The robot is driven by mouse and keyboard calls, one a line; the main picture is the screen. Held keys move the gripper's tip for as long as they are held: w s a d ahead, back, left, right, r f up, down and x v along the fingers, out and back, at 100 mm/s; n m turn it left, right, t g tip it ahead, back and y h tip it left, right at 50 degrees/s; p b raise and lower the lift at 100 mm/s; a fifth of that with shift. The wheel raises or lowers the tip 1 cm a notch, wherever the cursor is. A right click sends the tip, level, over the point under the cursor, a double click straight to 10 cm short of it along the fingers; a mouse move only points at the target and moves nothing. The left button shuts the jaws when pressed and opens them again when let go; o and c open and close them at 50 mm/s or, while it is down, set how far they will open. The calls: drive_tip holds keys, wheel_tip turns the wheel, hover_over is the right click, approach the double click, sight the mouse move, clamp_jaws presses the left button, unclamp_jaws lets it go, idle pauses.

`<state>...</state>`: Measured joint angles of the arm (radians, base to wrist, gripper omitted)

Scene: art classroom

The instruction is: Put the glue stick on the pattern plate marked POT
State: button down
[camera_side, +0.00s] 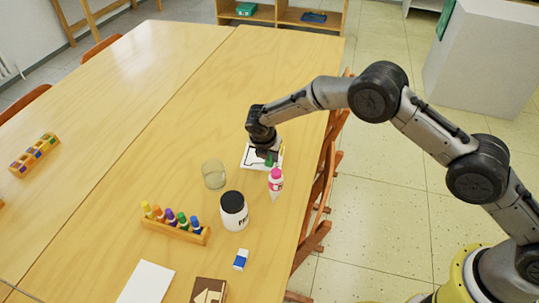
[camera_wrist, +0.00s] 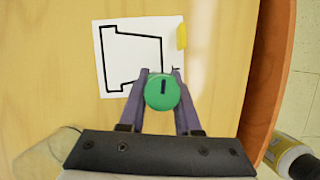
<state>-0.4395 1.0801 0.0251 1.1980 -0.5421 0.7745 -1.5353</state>
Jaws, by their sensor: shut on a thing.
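My gripper (camera_side: 266,152) is shut on the green glue stick (camera_wrist: 163,91), whose round end with a dark slot faces the wrist camera. Its green part also shows below my fingers in the side view (camera_side: 269,161). The pattern plate (camera_wrist: 112,75) is white with a black pot-like outline; it lies flat on the table. The plate also shows in the side view (camera_side: 249,161), partly hidden by my gripper. In the wrist view the glue stick appears at the plate's lower right edge. Whether it touches the plate is unclear. No POT lettering is legible.
A pink-capped bottle (camera_side: 275,184) stands close in front of the plate. A clear glass (camera_side: 213,174), black-lidded jar (camera_side: 234,212) and wooden marker rack (camera_side: 176,231) are nearby. A yellow piece (camera_wrist: 181,37) is at the plate's edge. The table's right edge is close.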

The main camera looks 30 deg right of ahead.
drive_tip(key=c, duration=0.6)
unclamp_jaws()
drive_tip(key=shift+f, duration=0.1)
drive_tip(key=v, duration=1.2)
drive_tip(key=shift+r, duration=0.2)
